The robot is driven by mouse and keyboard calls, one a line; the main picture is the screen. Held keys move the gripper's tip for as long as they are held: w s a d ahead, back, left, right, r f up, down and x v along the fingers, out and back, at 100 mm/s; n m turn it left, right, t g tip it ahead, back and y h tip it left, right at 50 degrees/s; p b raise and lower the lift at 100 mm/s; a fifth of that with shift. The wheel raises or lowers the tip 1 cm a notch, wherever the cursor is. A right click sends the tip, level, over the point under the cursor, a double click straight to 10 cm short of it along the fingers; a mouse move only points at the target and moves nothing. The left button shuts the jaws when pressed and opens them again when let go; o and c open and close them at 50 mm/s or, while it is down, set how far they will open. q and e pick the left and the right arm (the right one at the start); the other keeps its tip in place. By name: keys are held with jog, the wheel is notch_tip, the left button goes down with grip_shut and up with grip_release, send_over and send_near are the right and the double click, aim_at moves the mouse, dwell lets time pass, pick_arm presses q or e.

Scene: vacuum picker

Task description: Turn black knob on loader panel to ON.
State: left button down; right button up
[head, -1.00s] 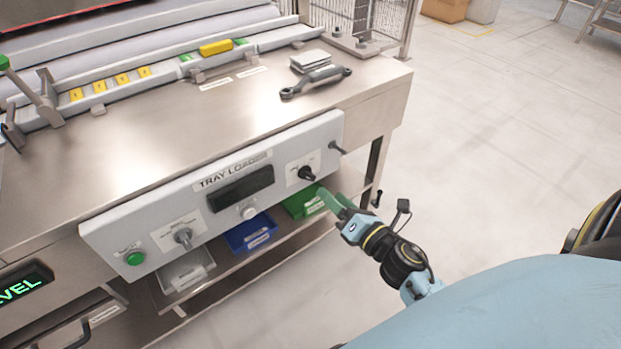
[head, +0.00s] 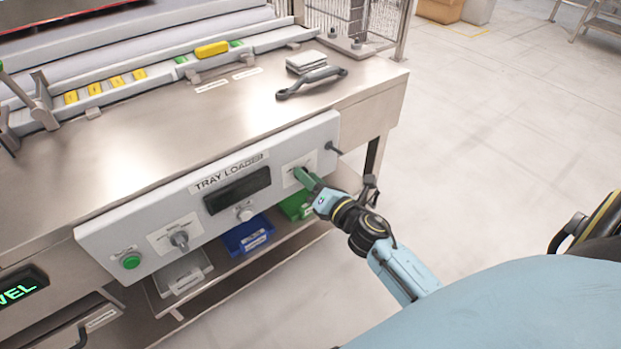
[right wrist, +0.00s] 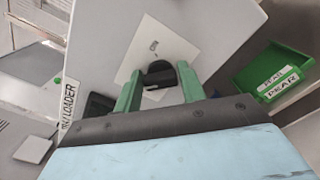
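The tray loader panel (head: 120,222) is a light grey box along the table's front. Its black knob (right wrist: 160,76) sits on a white label plate (right wrist: 146,42) and shows between my right fingers in the right wrist view. My right gripper (right wrist: 157,92) has two green fingers, open, one on each side of the knob; I cannot tell whether they touch it. In the head view the right gripper (head: 305,178) reaches the panel's right end and hides most of the knob. The lettering on the plate is too small to read fully. My left gripper is not in view.
A grey knob (head: 180,239), a green button (head: 131,261), a white button (head: 245,213) and a dark display (head: 238,190) are on the same panel. A small lever (head: 334,148) sticks out at its right end. Green (head: 297,206) and blue (head: 246,236) bins sit below.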

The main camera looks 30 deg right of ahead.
jog(key=c, duration=0.5)
jog(key=shift+m, duration=0.3)
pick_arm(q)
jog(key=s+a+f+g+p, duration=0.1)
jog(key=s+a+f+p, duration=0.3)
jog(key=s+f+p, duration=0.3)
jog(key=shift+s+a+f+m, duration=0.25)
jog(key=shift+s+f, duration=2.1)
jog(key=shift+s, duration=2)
pick_arm(e)
jog(key=shift+f+m, duration=0.2)
jog(key=shift+m, duration=4.2)
jog(key=shift+f+m, duration=0.2)
jog(key=shift+m, duration=4.2)
jog(key=o, duration=1)
jog(key=shift+c, duration=0.2)
